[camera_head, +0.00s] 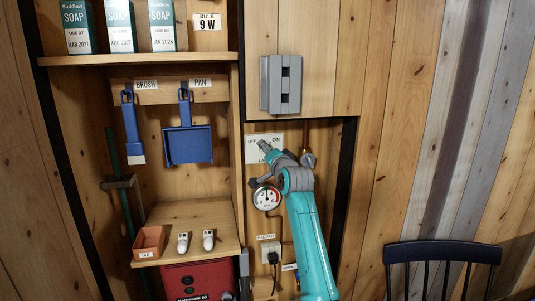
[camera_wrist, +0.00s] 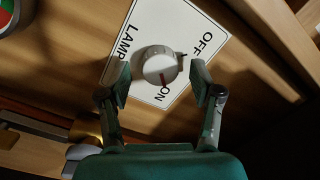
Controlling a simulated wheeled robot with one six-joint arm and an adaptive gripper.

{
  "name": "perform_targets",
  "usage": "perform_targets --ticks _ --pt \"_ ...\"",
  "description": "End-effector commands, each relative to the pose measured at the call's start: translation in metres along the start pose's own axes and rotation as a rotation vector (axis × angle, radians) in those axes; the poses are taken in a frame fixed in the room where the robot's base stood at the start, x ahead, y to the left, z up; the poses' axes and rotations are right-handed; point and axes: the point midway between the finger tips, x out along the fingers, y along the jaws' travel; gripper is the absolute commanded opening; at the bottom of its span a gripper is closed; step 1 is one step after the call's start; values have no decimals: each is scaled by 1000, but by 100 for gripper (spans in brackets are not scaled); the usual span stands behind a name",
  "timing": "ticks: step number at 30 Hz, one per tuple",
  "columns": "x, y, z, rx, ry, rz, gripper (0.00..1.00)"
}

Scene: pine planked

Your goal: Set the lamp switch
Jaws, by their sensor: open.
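The lamp switch is a white plate (camera_wrist: 195,40) lettered LAMP, OFF and ON, with a round pale knob (camera_wrist: 153,62) in its middle. My gripper (camera_wrist: 158,82) is open, with one finger on each side of the knob in the wrist view. I cannot tell whether the fingers touch it. In the head view, my gripper (camera_head: 264,148) is in front of the plate (camera_head: 252,152) and hides the knob.
A grey box (camera_head: 281,84) is mounted just above the switch. A round gauge (camera_head: 266,197) and a socket (camera_head: 268,253) are below. Shelves on the left hold soap boxes (camera_head: 120,27), a blue brush (camera_head: 131,125) and pan (camera_head: 188,146). A dark chair (camera_head: 440,254) stands right.

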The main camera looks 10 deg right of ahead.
Motion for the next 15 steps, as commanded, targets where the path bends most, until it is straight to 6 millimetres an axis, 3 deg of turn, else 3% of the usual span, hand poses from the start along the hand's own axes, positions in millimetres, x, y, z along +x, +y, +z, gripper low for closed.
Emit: perform_targets --ticks 10,15 --pt "3 0 0 0 0 0 65" --pt "3 0 0 0 0 0 22"
